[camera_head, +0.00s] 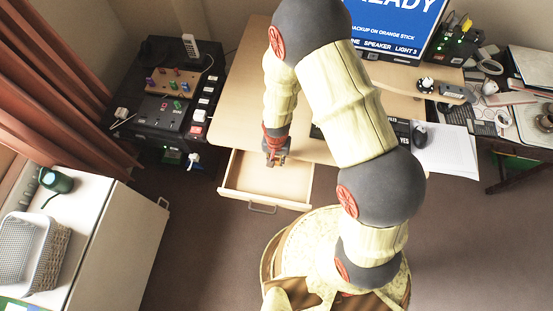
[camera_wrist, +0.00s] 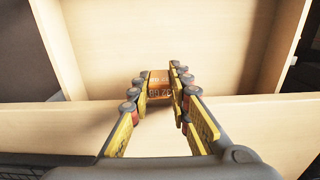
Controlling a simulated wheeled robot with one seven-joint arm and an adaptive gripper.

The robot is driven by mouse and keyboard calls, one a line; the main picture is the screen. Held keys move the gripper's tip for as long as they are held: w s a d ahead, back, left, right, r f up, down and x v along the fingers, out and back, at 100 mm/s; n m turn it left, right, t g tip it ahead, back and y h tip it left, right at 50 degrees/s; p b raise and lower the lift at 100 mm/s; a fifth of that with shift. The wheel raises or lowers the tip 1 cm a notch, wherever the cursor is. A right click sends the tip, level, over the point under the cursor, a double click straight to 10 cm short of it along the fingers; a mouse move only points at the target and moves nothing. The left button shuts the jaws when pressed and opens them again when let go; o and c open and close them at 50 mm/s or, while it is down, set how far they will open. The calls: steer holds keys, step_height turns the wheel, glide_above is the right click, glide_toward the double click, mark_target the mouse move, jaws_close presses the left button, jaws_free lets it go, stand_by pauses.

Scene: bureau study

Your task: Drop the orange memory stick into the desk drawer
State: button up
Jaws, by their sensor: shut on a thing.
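In the wrist view the orange memory stick (camera_wrist: 158,85) is held between the two fingers of my gripper (camera_wrist: 158,88), which is shut on it. The stick is over the open desk drawer (camera_wrist: 195,55), whose pale wooden inside fills the upper part of that view. In the head view my gripper (camera_head: 275,158) hangs down at the far part of the pulled-out drawer (camera_head: 235,195). The stick is too small to make out there. The drawer's visible floor is bare. How high the stick is above the floor I cannot tell.
The desk top (camera_head: 238,110) lies above and behind the drawer. A black cabinet with a control panel (camera_head: 170,110) stands to the left. A white cabinet with a basket (camera_head: 35,255) stands at the lower left. A monitor (camera_head: 395,25) and white papers (camera_head: 445,150) are to the right.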

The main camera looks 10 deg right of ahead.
mark_target(276, 159)
steer(key=o, duration=1)
steer(key=shift+r, duration=0.15)
step_height(276, 159, up, 12)
steer(key=shift+f, duration=0.1)
stand_by(0.6)
